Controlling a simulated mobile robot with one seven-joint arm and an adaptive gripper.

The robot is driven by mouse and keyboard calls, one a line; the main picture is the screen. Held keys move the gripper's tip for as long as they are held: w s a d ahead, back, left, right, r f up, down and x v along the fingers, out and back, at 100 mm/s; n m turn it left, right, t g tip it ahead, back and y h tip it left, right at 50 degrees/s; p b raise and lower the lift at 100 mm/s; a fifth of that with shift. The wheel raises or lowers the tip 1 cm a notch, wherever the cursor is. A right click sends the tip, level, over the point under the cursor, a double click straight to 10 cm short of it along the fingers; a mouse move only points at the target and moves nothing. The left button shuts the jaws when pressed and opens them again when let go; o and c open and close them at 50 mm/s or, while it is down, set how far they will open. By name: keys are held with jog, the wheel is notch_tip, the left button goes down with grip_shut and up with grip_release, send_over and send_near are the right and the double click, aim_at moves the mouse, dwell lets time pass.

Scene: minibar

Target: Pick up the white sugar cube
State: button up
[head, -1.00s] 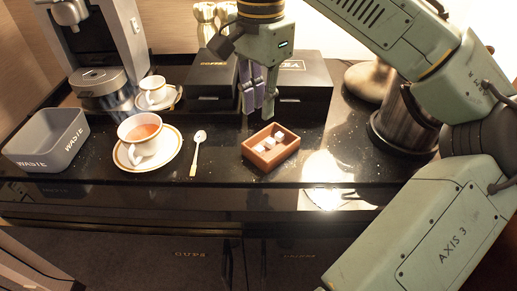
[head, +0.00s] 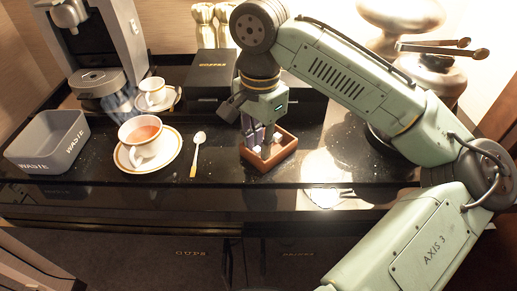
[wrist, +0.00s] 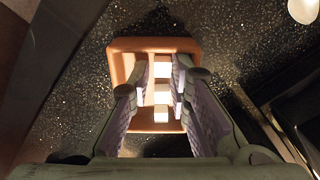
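Several white sugar cubes lie in a small brown box (head: 284,160) on the black counter. In the wrist view the box (wrist: 122,58) shows from above, with a far cube (wrist: 162,66), a middle cube (wrist: 162,94) and a near cube (wrist: 161,114) in a row. My gripper (head: 262,150) points down into the box. In the wrist view its fingers (wrist: 161,88) are open, one on each side of the row of cubes, with a gap between them. In the head view the fingers hide most of the cubes. I cannot tell whether the fingertips touch the box floor.
A cup of tea (head: 141,133) on a gold-rimmed saucer (head: 171,158) and a spoon (head: 196,156) stand left of the box. A grey waste bin (head: 45,148) is at the far left. A black coffee box (head: 208,82) is behind. The counter's front is clear.

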jog(key=shift+c, duration=0.4)
jog(key=shift+c, duration=1.2)
jog(key=shift+r, duration=0.1)
